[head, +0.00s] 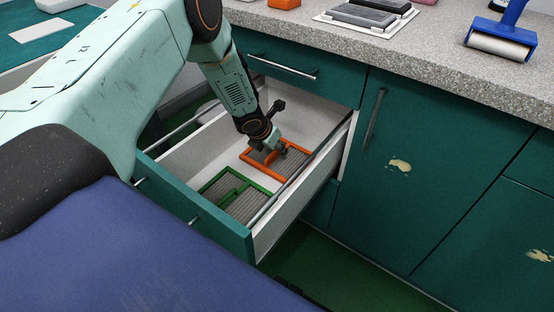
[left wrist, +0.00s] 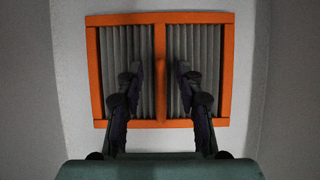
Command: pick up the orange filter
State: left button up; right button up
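The orange filter (head: 258,165) lies flat in the open drawer, toward its back end. It has an orange frame, grey pleats and a raised orange bar across its middle. In the left wrist view, the orange filter (left wrist: 229,70) fills the upper middle. My left gripper (head: 278,149) reaches down into the drawer over the filter. In the left wrist view, my left gripper's fingers (left wrist: 160,82) are open, one on each side of the middle bar, with gaps to it. I cannot tell how far above the pleats the fingertips are. My right gripper is not in view.
A green-framed filter (head: 232,193) lies nearer the drawer front. The drawer's white side wall (head: 300,205) and rails border the filters. The speckled counter (head: 430,62) above holds a blue-handled roller (head: 500,42), dark blocks on a white tray (head: 352,28) and an orange item (head: 284,3).

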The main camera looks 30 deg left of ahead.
pick_arm(q)
jog(key=shift+w, duration=0.1)
grip_shut()
dwell(0.3)
